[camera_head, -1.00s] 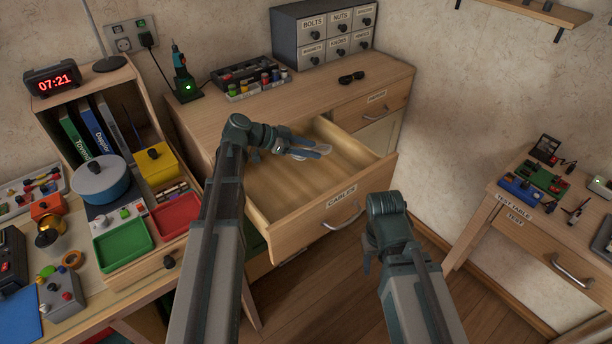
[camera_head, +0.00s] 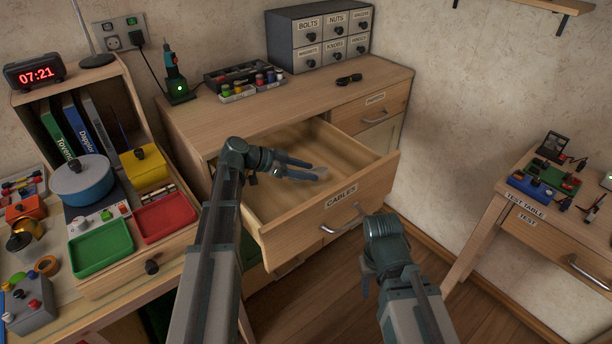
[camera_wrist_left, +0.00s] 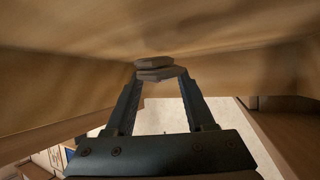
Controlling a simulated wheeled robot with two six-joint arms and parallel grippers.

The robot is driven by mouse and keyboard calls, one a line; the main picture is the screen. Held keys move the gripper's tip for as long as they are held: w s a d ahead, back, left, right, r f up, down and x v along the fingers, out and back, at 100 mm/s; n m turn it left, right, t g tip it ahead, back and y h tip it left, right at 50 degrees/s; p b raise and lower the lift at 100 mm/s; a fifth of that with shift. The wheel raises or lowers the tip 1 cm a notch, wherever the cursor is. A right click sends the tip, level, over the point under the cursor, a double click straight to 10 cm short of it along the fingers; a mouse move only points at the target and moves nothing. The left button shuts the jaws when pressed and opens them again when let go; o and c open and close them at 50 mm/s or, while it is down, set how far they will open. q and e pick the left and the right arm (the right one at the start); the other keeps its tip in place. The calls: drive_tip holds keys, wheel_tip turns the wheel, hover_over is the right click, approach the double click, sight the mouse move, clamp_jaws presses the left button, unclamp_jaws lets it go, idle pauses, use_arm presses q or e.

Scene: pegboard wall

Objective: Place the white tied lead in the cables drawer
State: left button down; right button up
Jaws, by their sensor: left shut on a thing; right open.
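The cables drawer (camera_head: 282,222) is pulled open, its front labelled CABLES, with a bare wooden floor in view. My left gripper (camera_head: 318,173) is inside the drawer's opening in the head view. It is shut on the white tied lead, a small pale bundle (camera_wrist_left: 156,68) between the fingertips in the left wrist view. In the head view the lead is mostly hidden by the fingers. I cannot tell whether it touches the drawer floor. My right gripper (camera_head: 366,284) is open and empty, in front of the drawer and below its handle.
The dresser top (camera_head: 300,113) carries a labelled small-drawer cabinet (camera_head: 320,38), sunglasses (camera_head: 349,79) and a rack of small jars (camera_head: 250,85). A cluttered bench with red (camera_head: 165,217) and green trays stands left. The test table (camera_head: 530,215) stands right, with open floor between.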

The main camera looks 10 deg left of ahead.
use_arm(q)
drive_tip(key=shift+r, duration=0.1)
drive_tip(key=shift+f+b, duration=0.65)
drive_tip(key=shift+c, duration=1.3)
unclamp_jaws()
drive_tip(key=shift+r, duration=0.1)
drive_tip(key=shift+r+p, duration=0.35)
drive_tip(key=shift+p, duration=0.15)
drive_tip(key=shift+r+p, duration=0.5)
drive_tip(key=p+v, duration=0.2)
drive_tip(key=v, duration=0.4)
drive_tip(key=shift+s+a+p, duration=0.15)
drive_tip(key=shift+a+p, duration=0.1)
drive_tip(key=shift+p, duration=0.15)
drive_tip(key=shift+s+a, duration=0.2)
drive_tip(key=shift+a, duration=0.1)
